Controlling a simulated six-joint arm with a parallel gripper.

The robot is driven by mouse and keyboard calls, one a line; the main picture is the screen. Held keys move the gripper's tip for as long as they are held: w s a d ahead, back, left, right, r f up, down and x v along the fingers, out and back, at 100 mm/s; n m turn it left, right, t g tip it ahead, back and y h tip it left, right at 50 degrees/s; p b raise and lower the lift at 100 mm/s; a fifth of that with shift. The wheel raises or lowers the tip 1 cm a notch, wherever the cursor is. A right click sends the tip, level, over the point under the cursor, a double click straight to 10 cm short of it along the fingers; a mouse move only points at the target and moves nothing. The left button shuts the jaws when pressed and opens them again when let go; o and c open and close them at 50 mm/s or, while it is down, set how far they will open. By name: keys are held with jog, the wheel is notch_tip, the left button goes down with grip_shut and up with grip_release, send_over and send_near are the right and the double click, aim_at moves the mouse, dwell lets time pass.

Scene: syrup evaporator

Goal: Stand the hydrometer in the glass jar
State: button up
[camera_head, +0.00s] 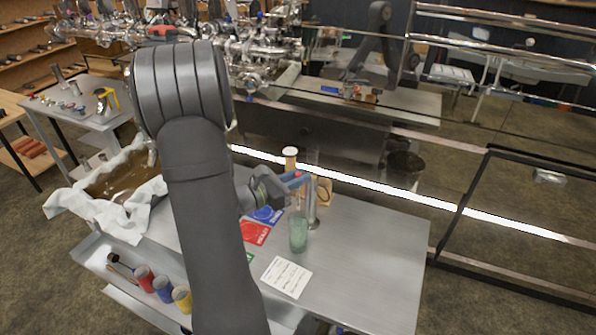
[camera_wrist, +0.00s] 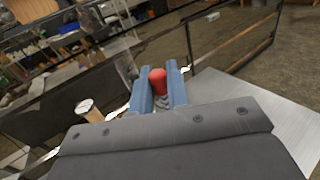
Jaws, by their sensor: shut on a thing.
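My gripper (camera_head: 295,178) is above the metal table, with its blue fingers over the area of the glass jar. In the wrist view its two blue fingers (camera_wrist: 159,74) are shut on the red-topped hydrometer (camera_wrist: 157,82). Only the red end shows clearly there; the fingers hide much of the rest. The glass jar (camera_head: 298,235) stands upright on the table, slightly below the gripper in the head view, and looks greenish. I cannot tell whether the hydrometer's lower end is inside the jar or above it.
A metal cylinder (camera_head: 312,203) stands close behind the jar. A pale round-topped container (camera_head: 290,158) is farther back. Red and blue cards (camera_head: 255,232) and a white printed sheet (camera_head: 286,277) lie on the table (camera_head: 370,265). Its right side is clear. Coloured cups (camera_head: 162,288) stand at lower left.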

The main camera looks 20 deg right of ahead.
jog(key=shift+f, duration=3.9)
jog(key=o, duration=0.9)
jog(key=o, duration=1.3)
jog(key=shift+v, duration=3.75)
